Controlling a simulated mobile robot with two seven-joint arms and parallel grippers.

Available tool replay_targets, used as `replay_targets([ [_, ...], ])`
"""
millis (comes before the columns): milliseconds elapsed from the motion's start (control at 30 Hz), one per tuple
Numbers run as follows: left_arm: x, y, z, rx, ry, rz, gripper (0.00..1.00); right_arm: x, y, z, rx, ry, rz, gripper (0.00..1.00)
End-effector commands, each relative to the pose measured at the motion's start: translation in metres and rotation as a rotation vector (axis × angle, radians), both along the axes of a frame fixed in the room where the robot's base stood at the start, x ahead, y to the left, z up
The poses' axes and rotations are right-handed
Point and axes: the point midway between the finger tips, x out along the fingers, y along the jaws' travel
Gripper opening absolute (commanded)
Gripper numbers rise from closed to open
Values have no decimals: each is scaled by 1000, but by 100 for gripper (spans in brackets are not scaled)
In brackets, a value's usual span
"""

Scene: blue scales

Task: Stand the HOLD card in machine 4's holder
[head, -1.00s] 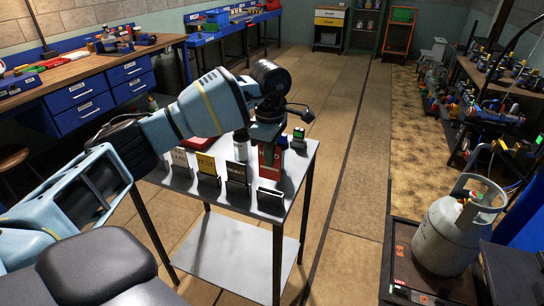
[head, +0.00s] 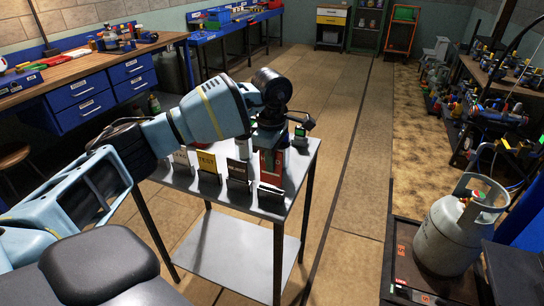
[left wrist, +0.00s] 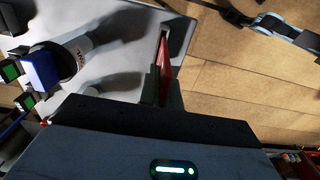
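The red HOLD card (head: 271,168) is upright at the right end of a row of dark holders on the grey metal table (head: 215,183). My left gripper (head: 268,143) is above it, shut on its upper part. In the left wrist view the fingers (left wrist: 161,88) pinch the card (left wrist: 163,54), seen edge-on. The card's lower edge meets the rightmost holder (head: 271,197), the empty-fronted one in the row; I cannot tell whether it is seated in the slot. My right gripper is out of view.
White (head: 181,158), yellow (head: 207,163) and black (head: 237,170) cards stand in the holders to the left. A small device with a green screen (head: 300,134) stands behind. The floor right of the table is clear; a gas cylinder (head: 452,235) stands further right.

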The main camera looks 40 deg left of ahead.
Motion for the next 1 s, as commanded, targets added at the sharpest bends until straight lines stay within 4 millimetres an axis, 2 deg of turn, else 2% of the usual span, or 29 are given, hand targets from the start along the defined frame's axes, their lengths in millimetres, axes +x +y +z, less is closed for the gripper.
replay_targets([
  [333,0,0,-19,1,1,0,0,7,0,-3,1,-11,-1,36],
  [700,0,0,-37,2,1,-1,0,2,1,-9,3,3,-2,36],
  [1000,0,0,-41,0,-1,0,0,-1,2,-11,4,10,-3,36],
])
